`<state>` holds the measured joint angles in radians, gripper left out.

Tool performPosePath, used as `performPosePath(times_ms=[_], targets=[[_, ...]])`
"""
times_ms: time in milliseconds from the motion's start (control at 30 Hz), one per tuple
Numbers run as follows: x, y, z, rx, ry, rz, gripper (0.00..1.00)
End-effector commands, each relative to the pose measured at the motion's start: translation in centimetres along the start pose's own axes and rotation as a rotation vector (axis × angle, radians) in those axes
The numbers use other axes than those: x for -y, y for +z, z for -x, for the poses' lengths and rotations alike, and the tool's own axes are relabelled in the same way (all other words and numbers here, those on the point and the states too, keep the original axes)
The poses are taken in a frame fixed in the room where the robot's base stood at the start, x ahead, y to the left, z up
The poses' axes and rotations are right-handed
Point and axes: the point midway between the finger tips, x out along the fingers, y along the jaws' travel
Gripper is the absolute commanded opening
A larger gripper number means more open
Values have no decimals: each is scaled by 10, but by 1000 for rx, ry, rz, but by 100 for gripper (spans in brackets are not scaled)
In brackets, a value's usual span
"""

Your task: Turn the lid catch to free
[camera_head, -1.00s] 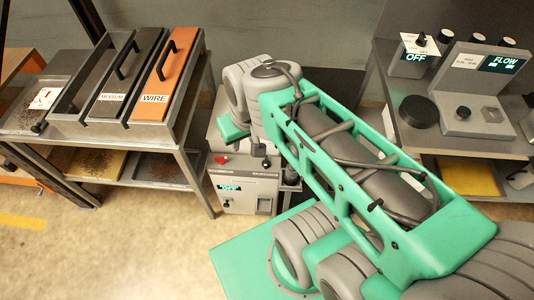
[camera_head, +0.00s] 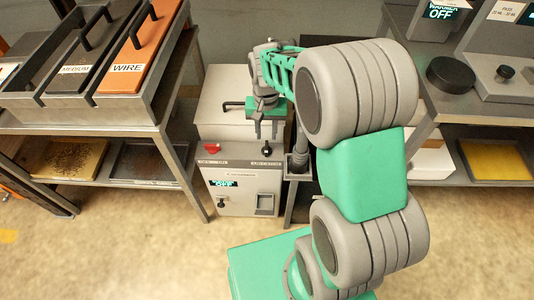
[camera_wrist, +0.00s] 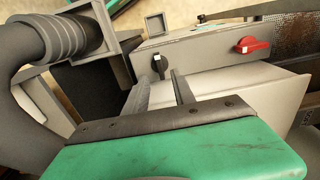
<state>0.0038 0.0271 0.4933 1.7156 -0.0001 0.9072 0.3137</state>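The pale machine (camera_head: 240,172) stands low between the two benches. Its sloped front strip carries a black-handled knob (camera_head: 266,146) at the right and a red knob (camera_head: 212,148) at the left. A small label under the black knob may read lid catch, but it is too small to be sure. My gripper (camera_head: 266,133) points down just above and behind the black knob, its two fingers apart with nothing between them. In the wrist view the black knob (camera_wrist: 158,65) is just beyond the open fingertips (camera_wrist: 161,82), and the red knob (camera_wrist: 252,45) is off to the right.
The machine's lid (camera_head: 225,95) has a black handle beside my gripper. A grey tube and square socket (camera_head: 298,165) stand close on the right. Left is a bench with the wire tray (camera_head: 140,60); right is a bench with a black disc (camera_head: 450,74).

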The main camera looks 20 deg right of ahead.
Motion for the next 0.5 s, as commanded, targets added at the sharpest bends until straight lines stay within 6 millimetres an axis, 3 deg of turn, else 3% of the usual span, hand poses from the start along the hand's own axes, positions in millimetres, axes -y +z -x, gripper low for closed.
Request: performPosePath(times_ms=[300, 500], targets=[[0, 1, -56, 1, 0, 2, 31], [0, 0, -66, -2, -1, 3, 31]])
